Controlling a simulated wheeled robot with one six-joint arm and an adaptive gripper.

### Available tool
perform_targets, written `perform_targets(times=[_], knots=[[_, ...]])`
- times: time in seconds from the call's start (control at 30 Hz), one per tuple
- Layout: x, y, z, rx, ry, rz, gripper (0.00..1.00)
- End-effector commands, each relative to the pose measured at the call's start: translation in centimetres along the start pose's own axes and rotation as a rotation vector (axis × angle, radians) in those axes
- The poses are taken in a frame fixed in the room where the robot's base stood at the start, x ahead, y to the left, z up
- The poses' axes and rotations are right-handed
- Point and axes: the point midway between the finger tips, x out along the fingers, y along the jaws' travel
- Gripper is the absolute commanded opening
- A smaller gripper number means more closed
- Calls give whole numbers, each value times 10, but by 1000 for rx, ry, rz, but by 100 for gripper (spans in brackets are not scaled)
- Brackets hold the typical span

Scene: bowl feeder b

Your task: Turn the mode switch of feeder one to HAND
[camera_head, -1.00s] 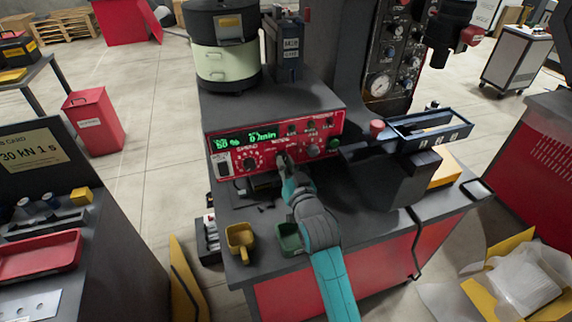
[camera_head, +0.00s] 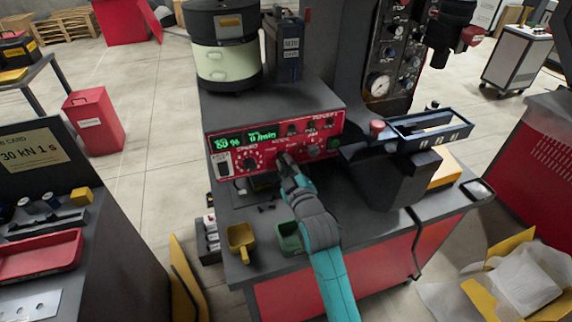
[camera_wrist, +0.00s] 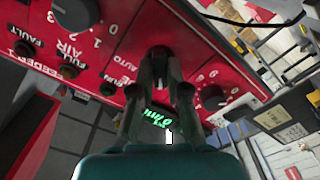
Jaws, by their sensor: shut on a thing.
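The red control panel of feeder one (camera_head: 222,153) faces me, with a green display and several knobs. In the wrist view the panel appears turned over, and its "FEEDER 1" label (camera_wrist: 36,58) shows at the left. My gripper (camera_wrist: 160,62) is shut on the black mode switch knob (camera_wrist: 158,52), which has AUTO printed beside it. In the head view my gripper (camera_head: 284,158) reaches the lower middle of the panel and hides the switch. The HAND mark and the pointer of the switch cannot be made out.
Another black knob (camera_wrist: 213,97) and a large knob (camera_wrist: 76,12) flank the held one. A yellow bin (camera_head: 241,241) and a green bin (camera_head: 289,238) stand on the bench below. A dark chute (camera_head: 390,175) juts out right of the panel.

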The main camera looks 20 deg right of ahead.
Motion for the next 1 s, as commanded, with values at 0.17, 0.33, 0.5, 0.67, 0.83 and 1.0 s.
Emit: perform_targets(times=[0.17,0.33,0.5,0.67,0.83,1.0], knots=[[0,0,0,-71,-1,-1,0],[0,0,0,-108,-1,-1,0],[0,0,0,-120,-1,-1,0],[0,0,0,-120,-1,-1,0],[0,-1,0,-120,-1,-1,19],[0,0,0,-119,0,-1,40]])
